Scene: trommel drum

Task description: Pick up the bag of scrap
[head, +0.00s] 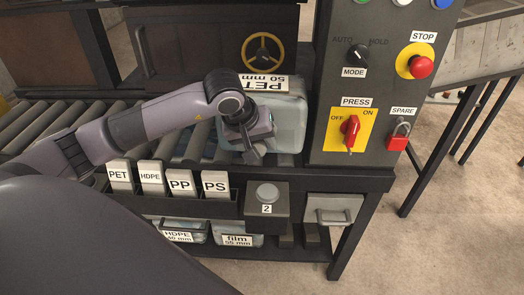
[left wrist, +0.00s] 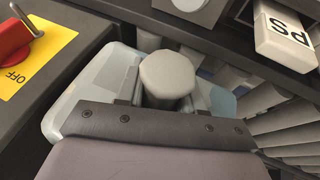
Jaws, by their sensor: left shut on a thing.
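The bag of scrap (head: 289,117) is a pale, blue-grey block-like bag with a PET 50 mm label, at the right end of the roller conveyor beside the control panel. My left gripper (head: 252,148) reaches over it from the left and covers part of its near side. In the left wrist view the bag (left wrist: 97,83) lies under the gripper, and its grey knob-like top (left wrist: 168,78) stands between the fingers. The gripper is shut on this top; the fingertips are partly hidden. I cannot tell whether the bag touches the rollers. My right gripper is not in view.
The control panel (head: 385,82) with knobs and a red switch stands close to the bag's right. PET, HDPE, PP and PS blocks (head: 215,184) and a button box marked 2 (head: 267,193) line the near edge. Other labelled bags (head: 238,231) sit below.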

